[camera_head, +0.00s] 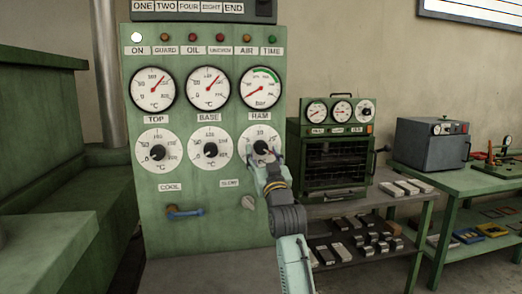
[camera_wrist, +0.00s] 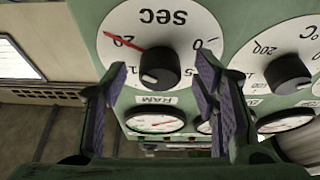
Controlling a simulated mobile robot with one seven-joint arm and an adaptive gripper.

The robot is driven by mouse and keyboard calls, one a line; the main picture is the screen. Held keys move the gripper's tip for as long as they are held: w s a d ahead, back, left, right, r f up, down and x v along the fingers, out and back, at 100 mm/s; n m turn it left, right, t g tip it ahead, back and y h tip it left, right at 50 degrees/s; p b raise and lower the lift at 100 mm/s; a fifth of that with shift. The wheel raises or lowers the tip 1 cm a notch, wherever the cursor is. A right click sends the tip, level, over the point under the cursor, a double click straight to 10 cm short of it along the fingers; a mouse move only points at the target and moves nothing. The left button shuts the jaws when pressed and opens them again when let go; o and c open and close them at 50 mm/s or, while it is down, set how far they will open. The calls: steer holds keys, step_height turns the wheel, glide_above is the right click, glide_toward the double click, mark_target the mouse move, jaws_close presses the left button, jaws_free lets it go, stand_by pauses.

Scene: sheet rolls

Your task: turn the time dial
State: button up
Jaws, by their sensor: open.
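The time dial (camera_head: 251,135) is a round white dial with a black knob, at the right of the lower row on the green panel. It shows upside down in the wrist view (camera_wrist: 170,20), marked SEC, with a red pointer near 20. Its black knob (camera_wrist: 159,64) has a pale mark. My gripper (camera_head: 266,163) is in front of this dial and hides its lower part in the head view. In the wrist view its two purple-padded fingers (camera_wrist: 158,82) are open, one on each side of the knob. I see no contact with the knob.
Two similar °C dials (camera_head: 157,136) (camera_head: 196,135) sit left on the panel, with gauges (camera_head: 262,80) above. Below are a blue handle (camera_head: 186,213) and a pale knob (camera_head: 248,202). A green oven (camera_head: 332,165) stands close at right.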

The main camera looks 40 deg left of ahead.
steer(key=shift+w+a+r, duration=0.1)
steer(key=c, duration=1.1)
steer(key=shift+c, duration=0.3)
steer(key=shift+n+b, duration=0.3)
